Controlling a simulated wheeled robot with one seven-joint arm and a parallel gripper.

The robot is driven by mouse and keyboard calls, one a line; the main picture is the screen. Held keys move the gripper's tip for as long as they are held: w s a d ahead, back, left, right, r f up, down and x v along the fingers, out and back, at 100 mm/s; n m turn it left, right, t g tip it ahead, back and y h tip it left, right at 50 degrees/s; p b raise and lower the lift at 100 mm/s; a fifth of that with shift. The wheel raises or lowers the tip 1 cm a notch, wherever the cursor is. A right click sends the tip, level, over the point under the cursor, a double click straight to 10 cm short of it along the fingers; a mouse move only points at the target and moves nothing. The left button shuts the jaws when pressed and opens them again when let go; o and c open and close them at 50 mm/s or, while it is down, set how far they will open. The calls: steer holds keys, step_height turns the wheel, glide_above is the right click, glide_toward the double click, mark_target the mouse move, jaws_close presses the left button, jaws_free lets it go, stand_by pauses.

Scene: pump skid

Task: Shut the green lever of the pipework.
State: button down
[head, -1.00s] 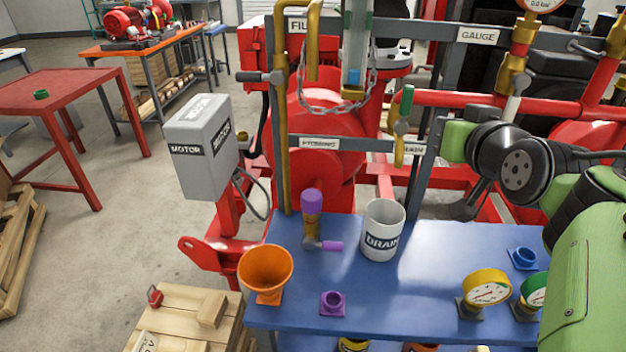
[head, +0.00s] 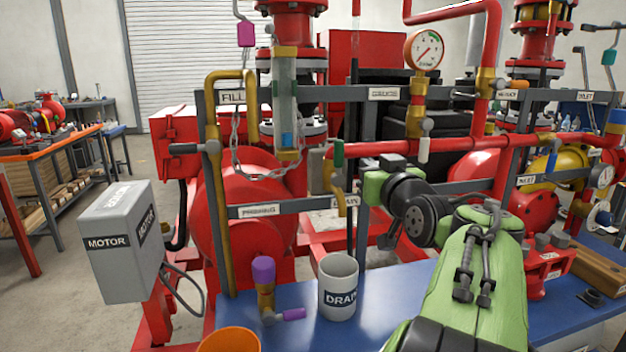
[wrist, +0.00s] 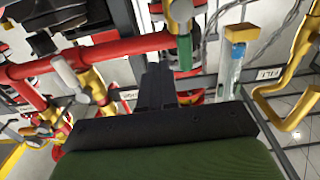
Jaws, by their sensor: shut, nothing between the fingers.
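The green lever (head: 339,153) stands upright on a small valve with a gold outlet pipe, near the left end of the red pipe, above the drain label. It also shows in the wrist view (wrist: 184,52), a little up and right of my fingers. My gripper (wrist: 156,72) is shut and empty, its dark fingers apart from the lever as far as I can tell. In the head view my green and black wrist is just right of the lever; the fingertips are hidden there.
The red pipe (head: 385,147) runs across behind my wrist, with a white lever (head: 423,150) to the right. A sight glass (head: 286,100) and chain (head: 240,150) are to the left. A drain cup (head: 338,288) stands on the blue bench below.

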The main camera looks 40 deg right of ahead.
steer(key=shift+p+x, duration=1.95)
steer(key=shift+x, duration=1.35)
steer(key=shift+w+a+r, duration=0.1)
steer(key=shift+w+r, duration=0.1)
steer(key=shift+w+a+r+p, duration=0.15)
steer(key=shift+w+a+p, duration=0.05)
steer(key=shift+a+p, duration=0.2)
steer(key=shift+w+a+r+p, duration=0.15)
steer(key=shift+a+r+p, duration=0.1)
steer(key=shift+a, duration=0.1)
steer(key=shift+w+a+p, duration=0.2)
steer(key=shift+w+a, duration=0.1)
steer(key=shift+a, duration=0.25)
steer(key=shift+w+a+p, duration=0.15)
steer(key=shift+w+a, duration=0.1)
steer(key=shift+a, duration=0.25)
steer(key=shift+w+a+f+b, duration=0.85)
steer(key=shift+a+b, duration=0.4)
steer(key=shift+a, duration=0.1)
steer(key=b, duration=0.4)
glide_toward(336, 153)
steer(key=shift+w+a+f, duration=0.55)
steer(key=shift+w+a, duration=0.15)
steer(key=shift+a, duration=0.2)
steer(key=shift+w+a+f, duration=0.55)
steer(key=shift+w+a, duration=0.1)
steer(key=shift+a, duration=0.25)
